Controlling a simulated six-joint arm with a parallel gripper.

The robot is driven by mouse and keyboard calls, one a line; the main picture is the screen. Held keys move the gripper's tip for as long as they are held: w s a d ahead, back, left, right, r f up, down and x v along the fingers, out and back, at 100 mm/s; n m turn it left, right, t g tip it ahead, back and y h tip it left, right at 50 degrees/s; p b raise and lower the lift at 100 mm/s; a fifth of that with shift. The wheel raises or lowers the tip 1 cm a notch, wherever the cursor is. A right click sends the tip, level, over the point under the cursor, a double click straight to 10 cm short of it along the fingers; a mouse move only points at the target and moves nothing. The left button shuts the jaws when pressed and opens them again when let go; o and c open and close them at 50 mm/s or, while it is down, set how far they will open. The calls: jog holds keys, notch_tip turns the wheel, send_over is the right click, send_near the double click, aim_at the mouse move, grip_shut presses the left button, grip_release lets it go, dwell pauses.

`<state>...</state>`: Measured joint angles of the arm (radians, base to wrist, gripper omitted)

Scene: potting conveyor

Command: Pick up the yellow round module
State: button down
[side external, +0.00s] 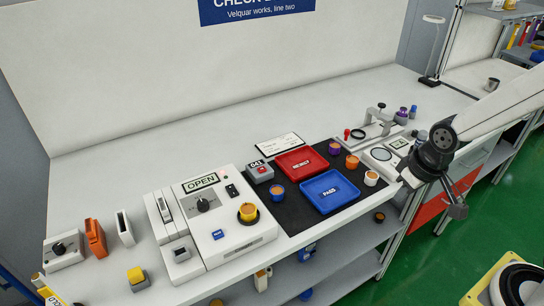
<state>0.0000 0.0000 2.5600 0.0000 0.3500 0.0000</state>
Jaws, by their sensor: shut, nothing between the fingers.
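A yellow-orange round module (248,212) sits upright in a dark ring on the white test machine (222,240), at its right front. My gripper (457,209) is far to the right of it, off the front edge of the bench and pointing down. It is shut with nothing held. Its fingers are small and dark in this view.
A red tray (303,175) and a blue PASS tray (349,190) lie on a black mat, with several small round modules around them, including an orange one (352,161). A yellow-topped block (137,275) stands front left. The back of the bench is clear.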

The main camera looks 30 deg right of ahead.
jog(key=shift+c, duration=0.2)
grip_release()
